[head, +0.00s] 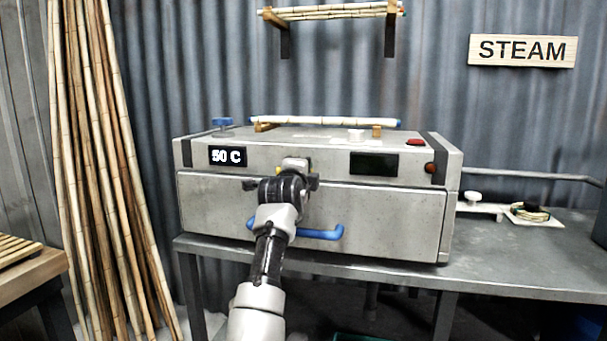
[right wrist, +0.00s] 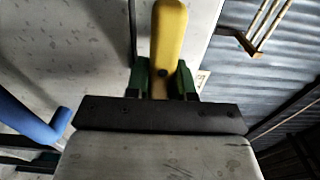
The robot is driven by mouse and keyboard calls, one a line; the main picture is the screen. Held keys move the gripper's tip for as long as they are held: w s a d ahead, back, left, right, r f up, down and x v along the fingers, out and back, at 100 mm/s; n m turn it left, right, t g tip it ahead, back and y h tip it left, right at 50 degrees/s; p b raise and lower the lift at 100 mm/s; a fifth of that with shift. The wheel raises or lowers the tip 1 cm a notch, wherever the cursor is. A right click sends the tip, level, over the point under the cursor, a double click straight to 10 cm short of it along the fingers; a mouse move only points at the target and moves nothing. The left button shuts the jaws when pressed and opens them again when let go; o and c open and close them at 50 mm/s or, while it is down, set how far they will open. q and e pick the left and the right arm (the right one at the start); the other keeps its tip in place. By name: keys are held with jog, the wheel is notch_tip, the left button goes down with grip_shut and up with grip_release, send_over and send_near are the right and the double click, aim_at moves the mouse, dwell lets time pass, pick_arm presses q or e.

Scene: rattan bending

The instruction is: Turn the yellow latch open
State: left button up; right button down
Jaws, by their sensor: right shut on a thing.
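The yellow latch (right wrist: 167,42) is between the two green fingers of my right gripper (right wrist: 161,78) in the right wrist view, and the gripper is shut on it. In the head view my right gripper (head: 294,165) is at the front of the grey steam box (head: 390,220), near the seam between lid and front panel. Only a small yellow bit of the latch (head: 279,170) shows there; my gripper and wrist hide the rest. My left gripper is in neither view.
A blue handle (head: 322,234) sticks out of the box front below my gripper, partly behind my arm. The box stands on a metal table (head: 500,250). Bamboo poles (head: 100,150) lean at the left. A small board with a coil (head: 530,213) lies at the right.

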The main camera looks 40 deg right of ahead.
jog(key=shift+r, duration=0.1)
jog(key=c, duration=1)
grip_release()
jog(key=shift+o, duration=0.2)
jog(key=shift+f, duration=0.25)
